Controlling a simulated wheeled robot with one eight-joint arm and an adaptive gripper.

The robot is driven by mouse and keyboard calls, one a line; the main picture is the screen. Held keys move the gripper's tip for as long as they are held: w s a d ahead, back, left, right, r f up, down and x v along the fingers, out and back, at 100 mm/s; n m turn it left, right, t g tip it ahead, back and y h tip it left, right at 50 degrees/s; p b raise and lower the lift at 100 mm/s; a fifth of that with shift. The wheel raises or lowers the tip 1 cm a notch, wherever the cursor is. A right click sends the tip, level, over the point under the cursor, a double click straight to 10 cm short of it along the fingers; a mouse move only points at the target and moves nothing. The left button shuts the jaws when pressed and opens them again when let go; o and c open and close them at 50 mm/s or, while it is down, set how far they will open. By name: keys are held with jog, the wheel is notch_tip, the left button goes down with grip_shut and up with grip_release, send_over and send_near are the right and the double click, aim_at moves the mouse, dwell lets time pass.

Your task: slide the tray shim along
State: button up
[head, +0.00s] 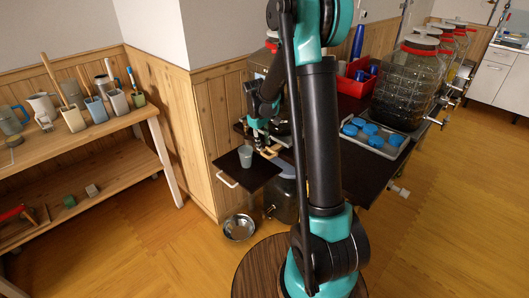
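A grey tray (346,141) with several blue round lids (369,129) lies on the dark table in front of the large jars. I cannot make out a shim for certain. A small tan piece (268,153) shows close to my gripper, beside the dark pull-out board (259,174), and I cannot tell what it is. My gripper (264,146) is at the table's left end, near the back edge of that board, well left of the grey tray. It is small and partly hidden, so its fingers cannot be read. My arm hides part of the table.
A grey cup (245,156) stands on the board. Large red-lidded jars (408,82) with taps line the table's right side. A red bin (357,78) stands behind. A metal bowl (239,227) is on the floor. A wooden shelf (80,132) with jugs is left.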

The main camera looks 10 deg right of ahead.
aim_at(264, 155)
jog(key=f, duration=0.5)
jog(key=shift+w+d+f, duration=0.25)
jog(key=shift+d+f, duration=0.1)
jog(key=shift+d, duration=0.05)
grip_shut()
